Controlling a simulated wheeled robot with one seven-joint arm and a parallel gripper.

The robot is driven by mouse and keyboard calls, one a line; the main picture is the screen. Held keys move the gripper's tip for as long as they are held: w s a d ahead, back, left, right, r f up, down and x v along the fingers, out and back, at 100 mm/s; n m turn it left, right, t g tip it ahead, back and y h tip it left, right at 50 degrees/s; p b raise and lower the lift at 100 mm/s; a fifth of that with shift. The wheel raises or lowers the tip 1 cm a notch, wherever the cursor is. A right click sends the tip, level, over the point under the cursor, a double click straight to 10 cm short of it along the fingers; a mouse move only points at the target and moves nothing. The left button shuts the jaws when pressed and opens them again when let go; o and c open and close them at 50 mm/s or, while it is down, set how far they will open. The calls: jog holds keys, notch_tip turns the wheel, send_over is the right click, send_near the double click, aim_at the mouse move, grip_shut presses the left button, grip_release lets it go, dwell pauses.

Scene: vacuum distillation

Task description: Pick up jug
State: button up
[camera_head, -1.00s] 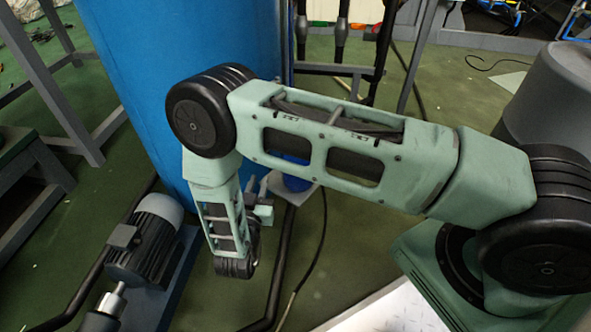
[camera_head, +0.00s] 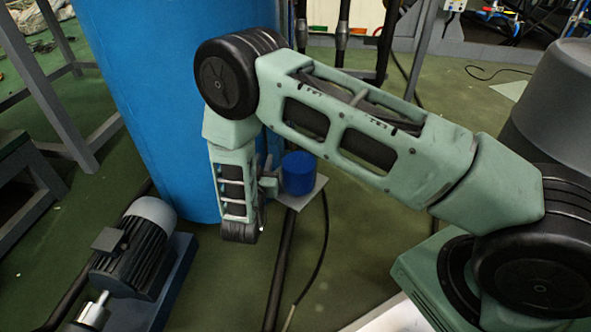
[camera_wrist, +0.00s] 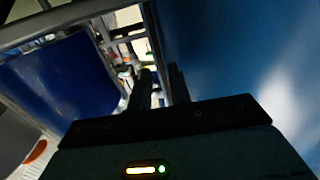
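The jug appears to be the small blue cylinder (camera_head: 299,173) standing upright on a pale plate (camera_head: 303,198) beside the big blue drum. My gripper (camera_head: 268,180) is just left of it in the head view, partly hidden behind my arm. In the wrist view the blue surface at left (camera_wrist: 62,75) looks like the jug, outside the fingers. My gripper's two dark fingers (camera_wrist: 161,88) stand apart with a narrow gap and nothing held between them. I cannot tell whether a finger touches the jug.
The big blue drum (camera_head: 165,120) rises close behind my gripper; its wall (camera_wrist: 240,60) fills the right of the wrist view. A motor (camera_head: 142,245) stands at lower left. A pipe (camera_head: 279,265) and a cable (camera_head: 318,265) run along the floor. Grey frames stand at left.

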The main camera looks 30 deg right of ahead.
grip_shut()
jog(key=shift+r, duration=0.1)
dwell(1.2)
